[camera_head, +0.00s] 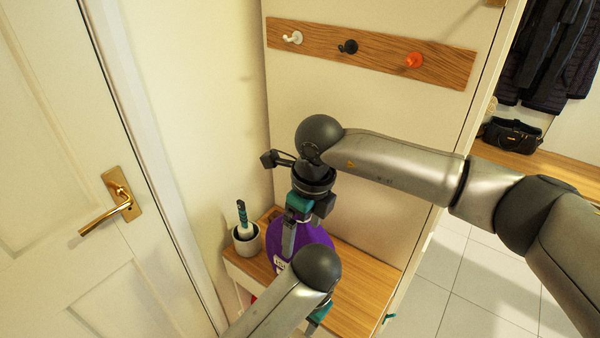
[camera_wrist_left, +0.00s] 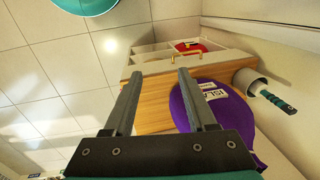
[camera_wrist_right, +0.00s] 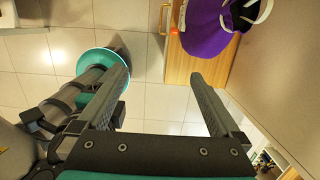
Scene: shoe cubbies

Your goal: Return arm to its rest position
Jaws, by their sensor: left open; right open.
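My right gripper (camera_head: 287,250) hangs down in front of the wall panel, over a purple bag-like item (camera_head: 308,237). In the right wrist view its two fingers (camera_wrist_right: 158,76) stand wide apart with nothing between them. The purple item (camera_wrist_right: 208,28) lies beyond them, with white loops. My left gripper is mostly hidden behind its own forearm in the head view. In the left wrist view its fingers (camera_wrist_left: 158,75) are spread and empty. The purple item (camera_wrist_left: 212,118), with a white label, lies behind the right finger there, on the wooden bench top.
A wooden bench (camera_head: 362,284) stands against the panel, with a white cup (camera_head: 247,240) holding a teal-handled brush. A hook rail (camera_head: 380,54) with white, black and red hooks is above. A door (camera_head: 60,180) is at left. Tiled floor (camera_head: 455,285) is clear at right.

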